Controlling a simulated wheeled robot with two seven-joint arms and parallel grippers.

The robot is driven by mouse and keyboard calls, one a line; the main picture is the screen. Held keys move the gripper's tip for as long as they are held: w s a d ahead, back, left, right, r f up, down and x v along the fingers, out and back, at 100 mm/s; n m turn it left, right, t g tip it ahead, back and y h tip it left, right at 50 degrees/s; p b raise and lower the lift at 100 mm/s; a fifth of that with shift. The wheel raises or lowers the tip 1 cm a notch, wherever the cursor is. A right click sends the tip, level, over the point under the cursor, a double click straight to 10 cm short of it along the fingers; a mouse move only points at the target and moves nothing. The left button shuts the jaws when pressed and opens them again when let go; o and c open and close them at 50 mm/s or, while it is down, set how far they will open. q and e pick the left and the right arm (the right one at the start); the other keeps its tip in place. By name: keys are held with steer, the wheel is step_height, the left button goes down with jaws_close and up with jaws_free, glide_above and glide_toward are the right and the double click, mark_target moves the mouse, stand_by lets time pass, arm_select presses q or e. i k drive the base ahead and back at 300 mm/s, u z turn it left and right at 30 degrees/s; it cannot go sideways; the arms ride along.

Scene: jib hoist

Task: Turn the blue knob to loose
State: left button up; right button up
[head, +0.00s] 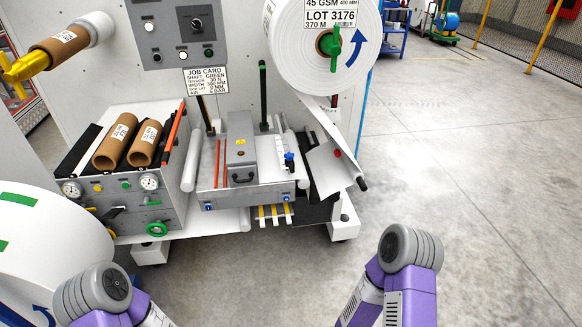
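A small blue knob (290,158) stands at the right side of the machine's flat deck, beside a white block; its setting is too small to read. Two more blue round parts sit on the deck's front edge, one at the left (208,207) and one at the right (287,197). I cannot tell from this view which of these blue parts turns to loose. Only grey and purple links of my two arms show, at the bottom left and bottom centre, well short of the machine. Neither gripper is in view.
A large white roll (289,40) with a green handle (331,47) hangs above the deck. Brown cardboard cores (115,141) lie on the left unit, above gauges and a green handwheel (156,229). Another white roll (45,230) stands near left. The floor (460,180) at right is clear.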

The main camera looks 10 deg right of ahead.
mark_target(289, 156)
steer(key=z, duration=1.6)
steer(key=i, duration=2.4)
steer(key=u, duration=2.5)
